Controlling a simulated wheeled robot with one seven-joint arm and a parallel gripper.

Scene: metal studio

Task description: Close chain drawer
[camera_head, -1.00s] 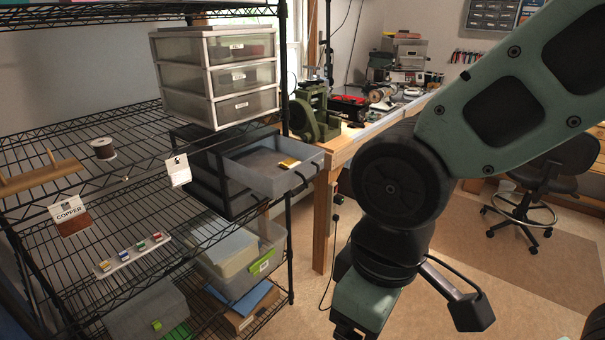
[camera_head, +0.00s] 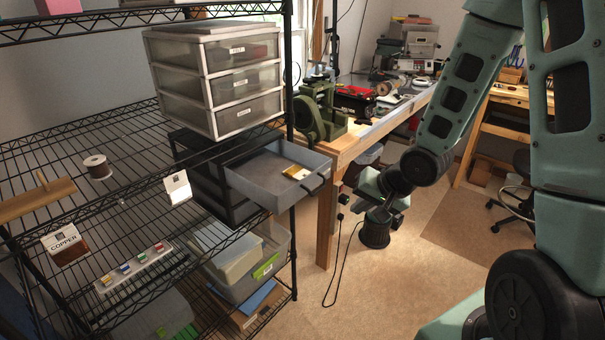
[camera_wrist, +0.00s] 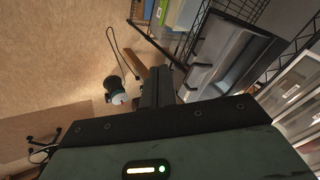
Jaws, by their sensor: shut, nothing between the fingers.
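An open grey drawer (camera_head: 262,183) sticks out to the right from a dark drawer unit (camera_head: 207,185) on the wire shelf. A dark bar handle (camera_head: 318,186) is on its front, and a small yellow and white item (camera_head: 296,172) lies inside. I cannot read a chain label on it. In the wrist view the drawer (camera_wrist: 229,62) is at upper right, with its handle (camera_wrist: 197,76) facing my gripper. My gripper (camera_wrist: 161,72) is shut and empty, apart from the handle, to its left in that view. In the head view my wrist is right of the drawer; the fingertips are unclear.
A white three-drawer unit (camera_head: 220,80) stands above the dark one. A wooden workbench (camera_head: 345,140) is just behind and right of the drawer. A plastic bin (camera_head: 245,275) sits on the shelf below. A black cord (camera_head: 345,270) hangs to the floor. Open floor lies to the right.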

